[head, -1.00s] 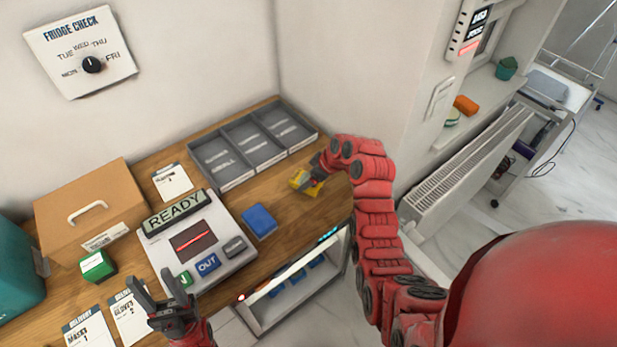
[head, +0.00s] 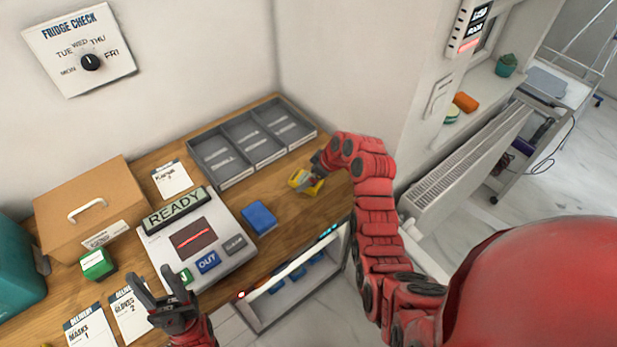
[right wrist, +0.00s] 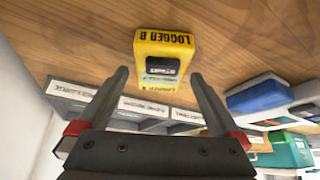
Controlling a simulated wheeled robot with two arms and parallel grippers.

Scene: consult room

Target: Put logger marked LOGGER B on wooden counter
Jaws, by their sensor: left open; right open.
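The yellow logger (head: 305,181) lies on the wooden counter (head: 285,212), in front of the grey divided tray. In the right wrist view the logger (right wrist: 164,55) shows the label LOGGER B and a dark START button, and it rests on the wood surface. My right gripper (head: 316,168) is at the logger in the head view. In the right wrist view my right gripper (right wrist: 160,100) is open, its fingers apart, with the logger beyond the tips and nothing between them. My left gripper (head: 164,295) is open and empty near the counter's front left.
A grey tray (head: 222,181) with compartments stands at the back. A blue block (head: 259,217) lies next to the READY machine (head: 160,247). A cardboard box (head: 125,190), green box (head: 97,263) and delivery cards are on the left. A fridge (head: 300,293) stands open below the counter.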

